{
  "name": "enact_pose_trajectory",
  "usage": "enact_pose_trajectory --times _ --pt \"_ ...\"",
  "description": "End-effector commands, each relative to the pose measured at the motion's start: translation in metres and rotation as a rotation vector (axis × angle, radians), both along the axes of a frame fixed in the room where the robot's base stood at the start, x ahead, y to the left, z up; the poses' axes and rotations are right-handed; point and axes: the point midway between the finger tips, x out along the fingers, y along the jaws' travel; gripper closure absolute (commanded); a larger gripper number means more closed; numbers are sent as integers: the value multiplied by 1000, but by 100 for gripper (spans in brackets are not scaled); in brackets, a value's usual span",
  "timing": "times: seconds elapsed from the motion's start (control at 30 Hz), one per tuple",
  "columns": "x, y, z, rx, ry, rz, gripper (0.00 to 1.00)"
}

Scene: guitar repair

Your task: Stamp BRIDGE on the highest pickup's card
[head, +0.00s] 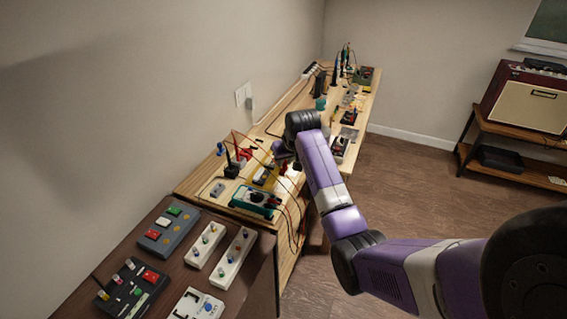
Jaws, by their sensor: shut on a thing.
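My gripper (284,152) is over the middle of the long wooden bench, at the end of my purple arm. It is small in the head view and partly hidden by my wrist. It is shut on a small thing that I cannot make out. Small dark and light pieces (339,146) lie on the bench to the right of my wrist, and another dark piece (349,118) lies farther back. I cannot tell which are pickups, and no card or BRIDGE lettering is readable.
A teal-framed meter (255,201) with red and black leads sits at the bench's near end. Grey and white control boxes (167,231) stand on a darker table in front. An amplifier (527,96) is on a shelf at right. The floor (420,185) between is clear.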

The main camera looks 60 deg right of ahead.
Motion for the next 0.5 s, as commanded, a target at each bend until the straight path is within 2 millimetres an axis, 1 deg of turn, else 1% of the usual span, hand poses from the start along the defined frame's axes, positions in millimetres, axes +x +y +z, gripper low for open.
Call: enact_pose_trajectory --times 0.1,0.27,0.5 --pt "2 -2 1 0 0 22 100" --pt "2 -2 -4 0 1 31 100" --pt "1 -2 -23 0 1 29 100"
